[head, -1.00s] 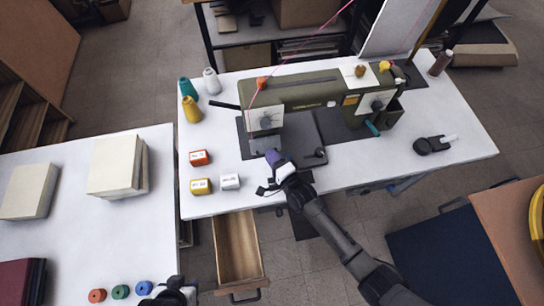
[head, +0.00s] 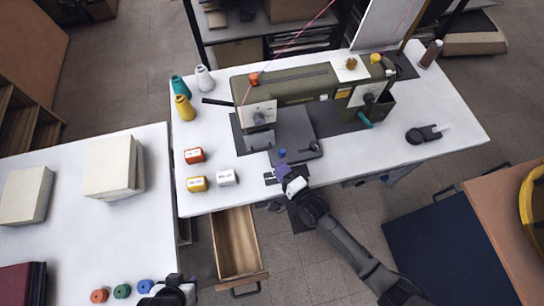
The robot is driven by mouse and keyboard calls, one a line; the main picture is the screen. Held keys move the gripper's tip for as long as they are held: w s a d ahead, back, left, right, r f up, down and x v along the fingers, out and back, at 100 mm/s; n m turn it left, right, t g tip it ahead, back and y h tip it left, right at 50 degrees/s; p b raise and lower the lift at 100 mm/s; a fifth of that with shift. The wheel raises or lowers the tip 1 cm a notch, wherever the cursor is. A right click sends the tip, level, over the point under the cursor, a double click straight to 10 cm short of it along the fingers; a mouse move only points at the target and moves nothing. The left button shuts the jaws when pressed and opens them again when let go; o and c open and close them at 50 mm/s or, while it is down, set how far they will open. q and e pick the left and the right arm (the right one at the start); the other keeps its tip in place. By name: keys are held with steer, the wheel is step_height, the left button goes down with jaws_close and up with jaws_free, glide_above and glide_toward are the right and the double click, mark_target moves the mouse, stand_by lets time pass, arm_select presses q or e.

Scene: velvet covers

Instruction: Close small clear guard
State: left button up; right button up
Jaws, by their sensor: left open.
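The olive-green sewing machine (head: 300,86) stands on the white table. A small greyish, partly see-through piece (head: 258,141) sits under its needle head and may be the small clear guard; its exact position is too small to tell. My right gripper (head: 283,170) is at the front of the machine's dark bed (head: 292,130), near the table's front edge, apart from that piece. Its fingers are too small to read. My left gripper (head: 172,290) is at the bottom edge of the picture, partly cut off, open, beside the left table's spools.
An open drawer (head: 236,247) juts out below the table front. The tabletop right of the machine is mostly clear.

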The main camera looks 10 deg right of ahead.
arm_select(q)
steer(key=shift+d+r, duration=0.2)
arm_select(e)
steer(key=v, duration=0.6)
